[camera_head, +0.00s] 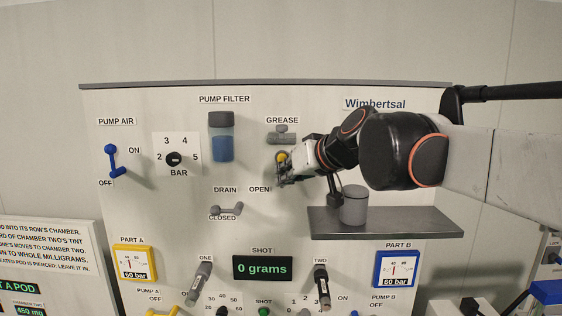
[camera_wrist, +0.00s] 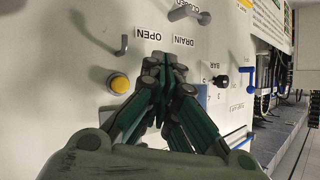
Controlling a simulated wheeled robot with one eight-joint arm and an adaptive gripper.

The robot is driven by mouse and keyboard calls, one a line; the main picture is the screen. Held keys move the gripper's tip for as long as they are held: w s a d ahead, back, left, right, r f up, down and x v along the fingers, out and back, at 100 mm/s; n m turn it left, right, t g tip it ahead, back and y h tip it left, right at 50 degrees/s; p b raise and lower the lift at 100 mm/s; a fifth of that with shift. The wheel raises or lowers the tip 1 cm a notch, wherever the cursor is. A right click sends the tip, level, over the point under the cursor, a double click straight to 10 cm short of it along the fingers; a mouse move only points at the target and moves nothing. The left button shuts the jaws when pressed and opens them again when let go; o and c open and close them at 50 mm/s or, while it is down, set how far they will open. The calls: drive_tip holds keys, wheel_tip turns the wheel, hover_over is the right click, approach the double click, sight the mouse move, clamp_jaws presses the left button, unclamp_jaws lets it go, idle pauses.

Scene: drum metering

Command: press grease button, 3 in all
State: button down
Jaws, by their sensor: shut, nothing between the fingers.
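The grease button is a round yellow button (camera_head: 282,156) on the upright panel, below the grey grease fitting (camera_head: 281,137) and the GREASE label. In the head view my gripper partly covers it. In the wrist view the whole yellow button (camera_wrist: 119,84) shows on its dark collar, left of my fingers. My gripper (camera_head: 279,182) is shut and empty, its fingertips pointing at the panel just below the button. In the wrist view the closed fingertips (camera_wrist: 163,60) show right of the button, apart from it in the picture. I cannot tell whether they touch the panel.
A grey shelf (camera_head: 390,224) with a grey cup (camera_head: 354,205) juts out right of my gripper. The drain lever (camera_head: 227,209) sits lower left. The pump filter (camera_head: 221,137) and BAR knob (camera_head: 174,158) are further left. The shot display (camera_head: 262,267) reads 0 grams.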

drive_tip(key=w, duration=0.6)
drive_tip(key=shift+w+d, duration=0.1)
drive_tip(key=shift+w, duration=0.15)
idle(1.3)
drive_tip(key=shift+w, duration=0.25)
drive_tip(key=shift+w, duration=0.5)
idle(0.9)
drive_tip(key=shift+s, duration=0.95)
drive_tip(key=s, duration=0.5)
idle(0.4)
